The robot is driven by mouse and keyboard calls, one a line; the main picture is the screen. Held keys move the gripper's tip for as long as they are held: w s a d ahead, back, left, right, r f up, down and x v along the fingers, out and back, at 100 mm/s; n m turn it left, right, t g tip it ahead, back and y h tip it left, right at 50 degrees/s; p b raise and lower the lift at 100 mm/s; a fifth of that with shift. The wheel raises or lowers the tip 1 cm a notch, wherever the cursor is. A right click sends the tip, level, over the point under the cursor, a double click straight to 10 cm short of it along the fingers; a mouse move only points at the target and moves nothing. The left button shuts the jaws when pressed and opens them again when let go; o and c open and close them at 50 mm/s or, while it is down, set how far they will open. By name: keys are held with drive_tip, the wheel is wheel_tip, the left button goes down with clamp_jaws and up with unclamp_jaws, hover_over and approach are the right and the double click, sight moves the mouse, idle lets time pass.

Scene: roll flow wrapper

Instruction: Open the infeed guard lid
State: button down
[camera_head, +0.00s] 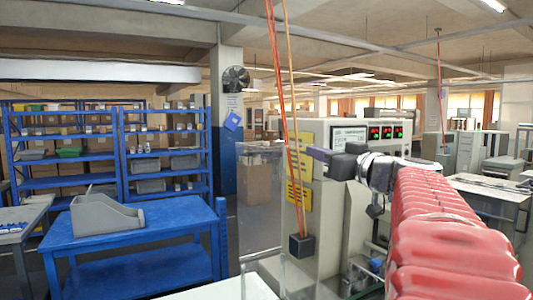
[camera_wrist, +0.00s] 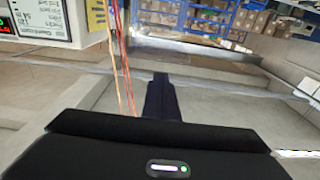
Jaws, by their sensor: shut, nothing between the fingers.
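A clear see-through panel (camera_head: 262,215), which looks like the infeed guard lid, stands upright at the left end of the wrapper (camera_head: 332,215) in the head view. Its hinge and handle cannot be made out. My gripper (camera_head: 318,154) is just right of the panel's upper part, pointing left, with its dark fingers together and empty. In the wrist view the closed fingers (camera_wrist: 160,88) point ahead over a pale surface, and thin clear edges cross the view around them. I cannot tell whether the fingers touch the panel.
Red and orange cables (camera_head: 289,120) hang down to a dark box (camera_head: 301,246) close to my gripper. A control panel (camera_head: 375,133) is behind my wrist. A blue table (camera_head: 135,236) with a grey bin (camera_head: 106,216) stands left, with open floor between it and the wrapper.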

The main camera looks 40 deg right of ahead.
drive_tip(key=s, duration=0.5)
drive_tip(key=shift+s+a+r, duration=0.1)
drive_tip(key=shift+s+a, duration=0.05)
drive_tip(key=shift+a, duration=0.25)
drive_tip(key=w+a+f+m+g+y, duration=0.15)
drive_tip(key=w+a+f+g, duration=0.25)
drive_tip(key=a+f, duration=0.7)
drive_tip(key=w+a+f+m+g+y, duration=0.1)
drive_tip(key=w+a+f+g+y, duration=0.25)
drive_tip(key=a+f, duration=0.8)
drive_tip(key=s+a+f+n+g+h, duration=0.1)
drive_tip(key=s+a+f+n+g, duration=0.1)
drive_tip(key=s+a+f, duration=0.4)
drive_tip(key=s+a+f+n+g+h, duration=0.1)
drive_tip(key=s+a+f+g, duration=0.2)
drive_tip(key=s+a+f, duration=0.4)
drive_tip(key=s+f, duration=0.4)
drive_tip(key=shift+n+h, duration=0.35)
drive_tip(key=shift+h, duration=0.05)
